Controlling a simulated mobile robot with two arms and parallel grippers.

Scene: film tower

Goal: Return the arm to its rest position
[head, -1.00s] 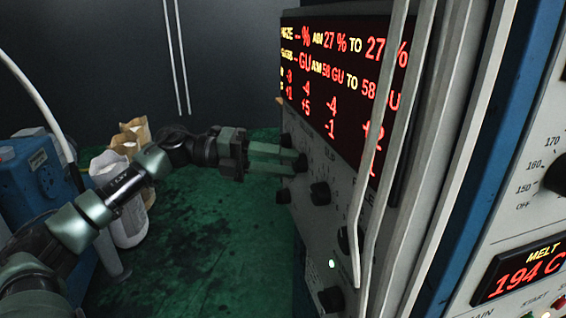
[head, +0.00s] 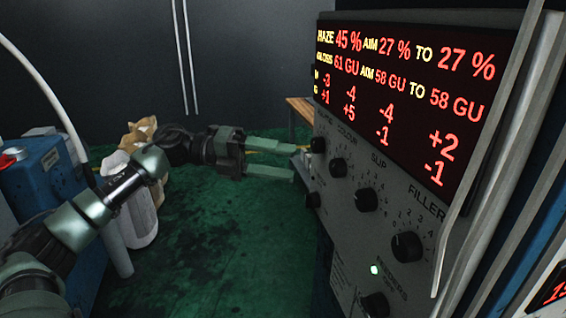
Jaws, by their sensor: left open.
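My left arm comes in from the left and reaches across to the control panel (head: 338,228). My left gripper (head: 294,162) is open, with its two green fingers spread and pointing right at the panel's near-left edge. The fingertips are close to a dark knob (head: 318,145) at the panel's left; I cannot tell whether they touch it. Nothing shows between the fingers. My right gripper is not in view.
A red-lit display (head: 410,85) reads haze 45 %, gloss 61 GU. More knobs, such as the filler knob (head: 407,247), line the panel. A blue machine (head: 40,175), a white container (head: 138,215) and paper sacks (head: 138,136) stand left. Green floor (head: 215,260) is open between.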

